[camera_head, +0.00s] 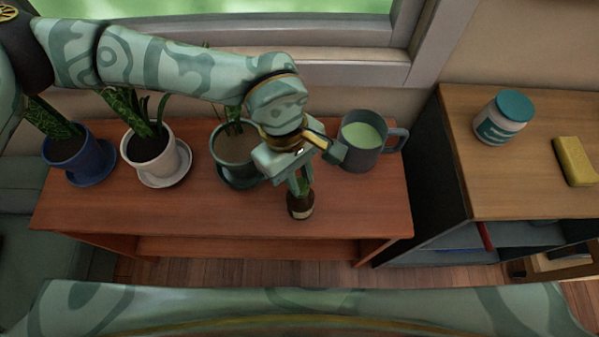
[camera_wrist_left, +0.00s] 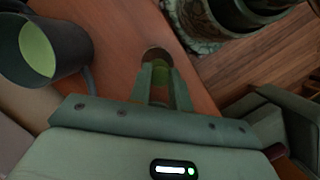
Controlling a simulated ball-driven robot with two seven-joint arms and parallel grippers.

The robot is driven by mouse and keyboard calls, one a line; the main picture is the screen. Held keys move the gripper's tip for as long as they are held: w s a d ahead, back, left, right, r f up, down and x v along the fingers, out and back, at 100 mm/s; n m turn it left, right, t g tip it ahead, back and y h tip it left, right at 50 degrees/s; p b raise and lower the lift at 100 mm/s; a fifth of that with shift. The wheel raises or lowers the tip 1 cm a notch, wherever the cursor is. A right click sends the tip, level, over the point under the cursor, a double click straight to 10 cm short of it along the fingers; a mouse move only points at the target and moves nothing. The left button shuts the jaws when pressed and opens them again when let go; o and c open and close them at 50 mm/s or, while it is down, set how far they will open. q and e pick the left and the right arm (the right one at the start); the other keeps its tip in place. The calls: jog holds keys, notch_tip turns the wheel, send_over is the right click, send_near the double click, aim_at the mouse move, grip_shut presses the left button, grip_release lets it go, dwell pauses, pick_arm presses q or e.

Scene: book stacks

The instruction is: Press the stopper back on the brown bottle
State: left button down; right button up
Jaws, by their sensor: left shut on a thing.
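The brown bottle (camera_head: 300,206) with a pale label stands at the front of the reddish wooden shelf top (camera_head: 235,212). My left gripper (camera_head: 300,187) points down right over the bottle's top and hides its neck. In the left wrist view, its fingers (camera_wrist_left: 161,80) are shut on a small green thing, which looks like the stopper (camera_wrist_left: 162,72). The round brown bottle (camera_wrist_left: 156,53) shows just beyond the fingertips. I cannot tell whether the stopper touches the bottle's mouth or sits in it. My right gripper is not in view.
A grey mug (camera_head: 362,150) of green liquid stands right of the gripper. A dark green pot (camera_head: 232,165), a white pot (camera_head: 155,160) and a blue pot (camera_head: 80,160) stand to the left. A jar (camera_head: 502,118) and yellow sponge (camera_head: 574,160) are on the right cabinet.

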pick_arm(q)
jog(key=shift+f, duration=0.15)
dwell(0.7)
jog(key=c, duration=0.7)
grip_release()
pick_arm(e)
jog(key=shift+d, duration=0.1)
pick_arm(q)
jog(key=shift+r+p, duration=1.95)
jog(key=shift+r, duration=1.6)
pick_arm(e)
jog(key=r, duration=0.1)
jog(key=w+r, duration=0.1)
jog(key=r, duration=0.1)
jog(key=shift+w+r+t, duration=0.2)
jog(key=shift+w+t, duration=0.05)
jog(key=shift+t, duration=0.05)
pick_arm(q)
grip_shut()
jog(key=shift+f, duration=0.1)
